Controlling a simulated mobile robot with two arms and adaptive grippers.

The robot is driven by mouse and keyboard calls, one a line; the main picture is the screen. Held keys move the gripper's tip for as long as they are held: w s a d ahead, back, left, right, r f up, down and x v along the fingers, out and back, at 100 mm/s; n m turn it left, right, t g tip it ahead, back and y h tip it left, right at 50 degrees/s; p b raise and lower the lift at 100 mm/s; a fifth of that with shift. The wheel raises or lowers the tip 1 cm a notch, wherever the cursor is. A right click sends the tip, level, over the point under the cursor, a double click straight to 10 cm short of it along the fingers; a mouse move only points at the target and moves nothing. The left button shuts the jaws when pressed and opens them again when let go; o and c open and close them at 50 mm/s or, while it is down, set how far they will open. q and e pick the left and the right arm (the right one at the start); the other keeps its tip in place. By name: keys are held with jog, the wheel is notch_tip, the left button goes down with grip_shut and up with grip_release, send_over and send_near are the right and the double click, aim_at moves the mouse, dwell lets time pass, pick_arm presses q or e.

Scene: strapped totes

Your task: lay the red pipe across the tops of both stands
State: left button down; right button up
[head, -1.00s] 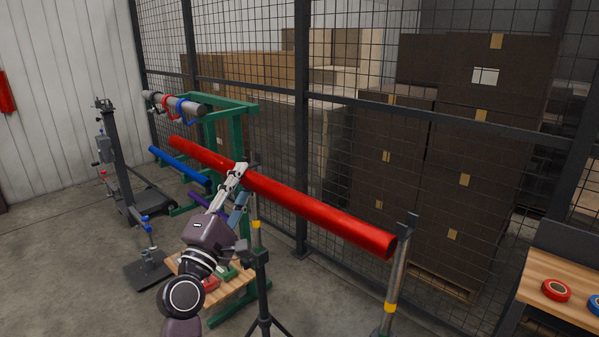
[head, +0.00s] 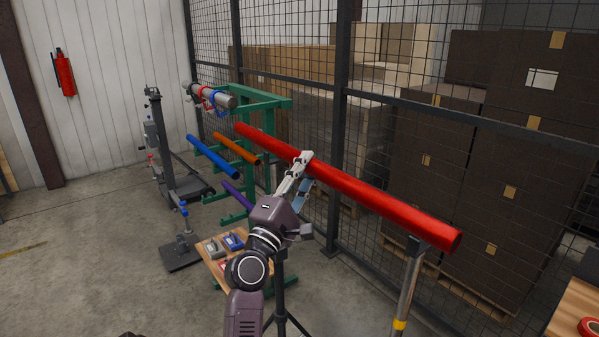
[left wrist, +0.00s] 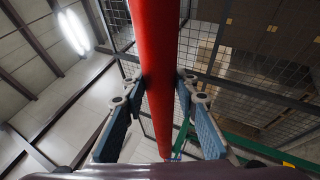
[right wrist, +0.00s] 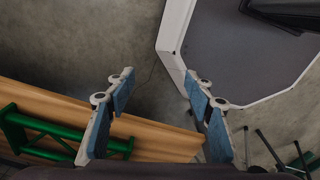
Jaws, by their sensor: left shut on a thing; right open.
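The long red pipe (head: 385,203) is held in the air, slanting from the back left down to the front right in the head view. My left gripper (head: 303,160) is shut on it around its middle; the left wrist view also shows the pipe (left wrist: 157,70) between the fingers. The right stand (head: 409,285), a metal post with a yellow band, has its dark top just under the pipe's near end; I cannot tell if they touch. A dark tripod stand (head: 281,295) is mostly hidden behind my left arm. My right gripper (right wrist: 160,88) is open and empty.
A green rack (head: 262,103) holds a grey pipe with clamps, and blue (head: 213,157), orange (head: 236,148) and purple pipes. A mesh fence (head: 300,60) with cartons behind it runs along the back. A wooden bench (head: 575,308) stands at lower right.

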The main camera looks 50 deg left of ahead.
pick_arm(q)
jog(key=w, duration=0.3)
jog(key=shift+w+d, duration=0.15)
jog(key=shift+w, duration=0.1)
jog(key=shift+w+r, duration=0.1)
jog(key=shift+w, duration=0.25)
notch_tip(320, 180, down, 7)
jog(key=w+b, duration=0.2)
jog(key=b, duration=0.4)
jog(key=shift+w+d+b, duration=0.15)
jog(key=shift+b, duration=0.2)
pick_arm(e)
notch_tip(320, 180, down, 7)
jog(key=w, duration=0.1)
jog(key=shift+w+d+r, duration=0.2)
jog(key=shift+w+d, duration=0.1)
jog(key=shift+d, duration=0.1)
jog(key=shift+a, duration=0.15)
